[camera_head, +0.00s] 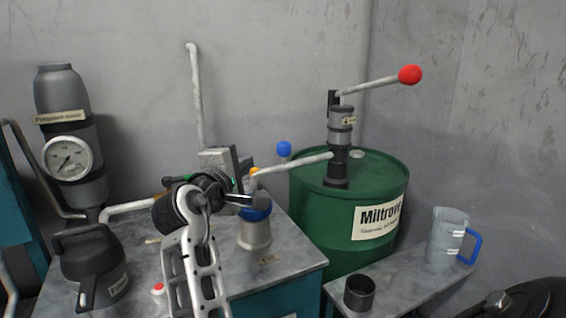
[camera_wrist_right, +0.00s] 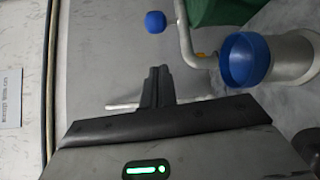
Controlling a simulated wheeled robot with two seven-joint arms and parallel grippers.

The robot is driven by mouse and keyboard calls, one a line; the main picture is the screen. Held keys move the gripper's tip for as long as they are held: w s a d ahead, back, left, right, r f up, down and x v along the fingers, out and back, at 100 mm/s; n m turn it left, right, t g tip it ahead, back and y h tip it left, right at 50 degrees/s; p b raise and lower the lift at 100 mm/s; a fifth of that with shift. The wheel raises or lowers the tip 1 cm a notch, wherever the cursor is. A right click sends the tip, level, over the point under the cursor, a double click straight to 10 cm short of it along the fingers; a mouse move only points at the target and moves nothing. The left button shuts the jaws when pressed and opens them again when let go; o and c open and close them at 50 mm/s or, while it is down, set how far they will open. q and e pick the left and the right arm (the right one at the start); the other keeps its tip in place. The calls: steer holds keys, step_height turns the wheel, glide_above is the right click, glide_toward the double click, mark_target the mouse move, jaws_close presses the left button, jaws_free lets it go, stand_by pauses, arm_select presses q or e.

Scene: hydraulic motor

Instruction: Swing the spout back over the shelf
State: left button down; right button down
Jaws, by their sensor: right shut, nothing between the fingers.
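The pale spout (camera_head: 300,164) runs left from the dark hand pump (camera_head: 340,140) on the green drum (camera_head: 340,220). Its yellow-tipped end hangs over a blue-rimmed funnel cup (camera_head: 255,230) on the bench. The right wrist view shows the spout's bent end (camera_wrist_right: 184,35) beside the blue funnel (camera_wrist_right: 245,60). The grey shelf (camera_head: 410,283) stands at the right, away from the spout. My right gripper (camera_head: 260,201) is shut and empty, in front of the funnel; its fingers (camera_wrist_right: 157,85) also show in the wrist view. My left gripper is not in view.
A blue ball knob (camera_head: 284,149) stands close to the spout. The pump has a red-knobbed lever (camera_head: 410,75). A clear jug (camera_head: 447,235) and a dark cup (camera_head: 359,293) stand on the shelf. A dark can (camera_head: 95,270) and a gauge (camera_head: 69,158) are at the left.

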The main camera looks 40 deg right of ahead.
arm_select(q)
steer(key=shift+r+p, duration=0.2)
steer(key=shift+p, duration=0.45)
arm_select(e)
steer(key=s+x, duration=0.1)
steer(key=x, duration=0.9)
steer(key=shift+d+g, duration=0.3)
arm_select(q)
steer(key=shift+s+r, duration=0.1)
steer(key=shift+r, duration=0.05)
arm_select(e)
steer(key=shift+w+f, duration=0.1)
